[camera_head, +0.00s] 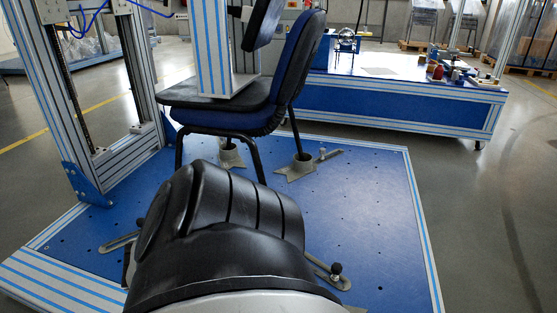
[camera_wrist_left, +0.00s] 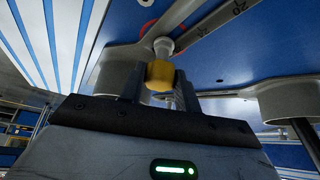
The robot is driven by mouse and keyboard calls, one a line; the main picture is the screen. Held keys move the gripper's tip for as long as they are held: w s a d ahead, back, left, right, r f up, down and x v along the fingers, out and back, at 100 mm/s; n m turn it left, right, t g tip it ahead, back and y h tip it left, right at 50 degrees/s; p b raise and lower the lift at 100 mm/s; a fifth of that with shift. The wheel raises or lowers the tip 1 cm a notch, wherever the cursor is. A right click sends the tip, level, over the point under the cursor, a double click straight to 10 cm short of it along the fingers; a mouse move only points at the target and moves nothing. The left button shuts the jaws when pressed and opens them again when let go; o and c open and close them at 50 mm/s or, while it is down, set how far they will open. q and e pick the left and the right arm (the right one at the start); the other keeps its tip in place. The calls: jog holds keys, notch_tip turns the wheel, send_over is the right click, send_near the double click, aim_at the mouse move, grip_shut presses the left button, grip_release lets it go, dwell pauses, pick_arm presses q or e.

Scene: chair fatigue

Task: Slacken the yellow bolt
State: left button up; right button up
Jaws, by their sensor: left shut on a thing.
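The yellow bolt (camera_wrist_left: 160,72) shows in the left wrist view, between the two dark fingers of my left gripper (camera_wrist_left: 159,86). The fingers are shut on it from both sides. A grey round knob or stem (camera_wrist_left: 164,46) sits just beyond the yellow part, at a slotted metal clamp bar (camera_wrist_left: 210,22). A red ring mark (camera_wrist_left: 150,28) shows behind it. In the head view my own black and grey arm covers the lower middle and hides the left gripper and the yellow bolt. My right gripper is in neither view.
A blue office chair (camera_head: 290,75) stands on the blue platform (camera_head: 360,200), its feet in grey cups (camera_head: 301,165). Aluminium frame posts (camera_head: 70,100) rise at the left. Another clamp knob (camera_head: 336,268) is at the lower right. A workbench (camera_head: 390,105) with small items stands behind.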

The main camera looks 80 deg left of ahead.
pick_arm(q)
jog(key=shift+r+n+p, duration=0.15)
jog(key=shift+n+p, duration=0.15)
jog(key=shift+p, duration=0.15)
jog(key=shift+n+y, duration=0.4)
jog(key=shift+p, duration=0.3)
jog(key=shift+n+p, duration=0.4)
jog(key=shift+p, duration=0.1)
jog(key=shift+n+y, duration=0.3)
